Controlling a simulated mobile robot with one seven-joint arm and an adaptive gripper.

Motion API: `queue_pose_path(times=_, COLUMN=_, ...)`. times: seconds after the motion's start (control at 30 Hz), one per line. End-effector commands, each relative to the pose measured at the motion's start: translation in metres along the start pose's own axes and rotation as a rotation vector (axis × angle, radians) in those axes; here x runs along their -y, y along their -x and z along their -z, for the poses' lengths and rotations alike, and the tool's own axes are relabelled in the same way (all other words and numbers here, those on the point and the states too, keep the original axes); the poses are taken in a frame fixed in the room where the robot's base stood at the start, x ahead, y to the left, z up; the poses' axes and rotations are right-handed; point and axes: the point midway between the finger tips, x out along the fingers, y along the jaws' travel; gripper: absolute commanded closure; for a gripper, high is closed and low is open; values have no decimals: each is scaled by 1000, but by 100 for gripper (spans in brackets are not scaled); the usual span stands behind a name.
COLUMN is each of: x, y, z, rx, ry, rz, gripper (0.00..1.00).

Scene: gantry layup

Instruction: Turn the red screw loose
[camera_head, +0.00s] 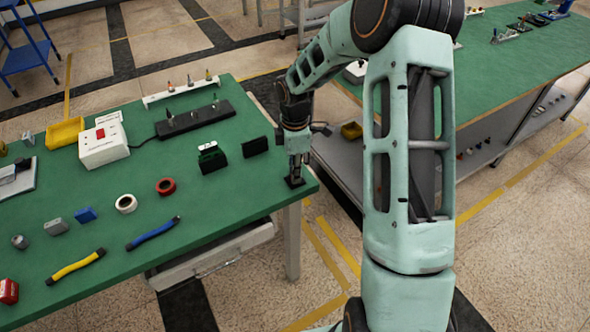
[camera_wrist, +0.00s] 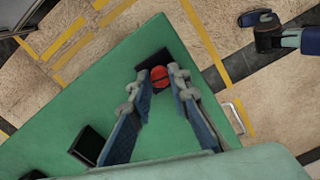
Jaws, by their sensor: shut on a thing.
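The red screw (camera_wrist: 159,76) shows as a round red head between my fingertips in the wrist view. It sits on a small black base (camera_wrist: 152,59) near the corner of the green table (camera_wrist: 105,88). My gripper (camera_wrist: 158,82) points down over it and is shut on the screw head, one finger on each side. In the head view my gripper (camera_head: 295,178) is low at the table's right corner, over the black base (camera_head: 294,182). The screw itself is hidden there by the gripper.
A black block (camera_head: 255,146) and a green-black item (camera_head: 211,157) stand left of my gripper. Red tape (camera_head: 166,186), white tape (camera_head: 126,203), a blue-handled tool (camera_head: 153,233) and a white box with a red switch (camera_head: 103,143) lie farther left. The table edge is close by.

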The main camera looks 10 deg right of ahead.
Motion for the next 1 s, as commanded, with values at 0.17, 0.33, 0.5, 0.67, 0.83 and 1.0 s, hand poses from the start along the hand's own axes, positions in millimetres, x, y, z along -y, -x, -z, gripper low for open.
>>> queue_pose_path(times=0.17, x=-2, y=1, z=0, rx=0, ry=9, rz=-4, gripper=100)
queue_pose_path(times=0.33, x=-2, y=1, z=0, rx=0, ry=9, rz=-4, gripper=100)
queue_pose_path(times=0.5, x=-2, y=1, z=0, rx=0, ry=8, rz=-4, gripper=76)
queue_pose_path(times=0.67, x=-1, y=1, z=0, rx=0, ry=8, rz=-2, gripper=65)
queue_pose_path(times=0.83, x=0, y=0, z=0, rx=0, ry=8, rz=-1, gripper=65)
queue_pose_path(times=1.0, x=-1, y=10, z=0, rx=0, ry=7, rz=-4, gripper=65)
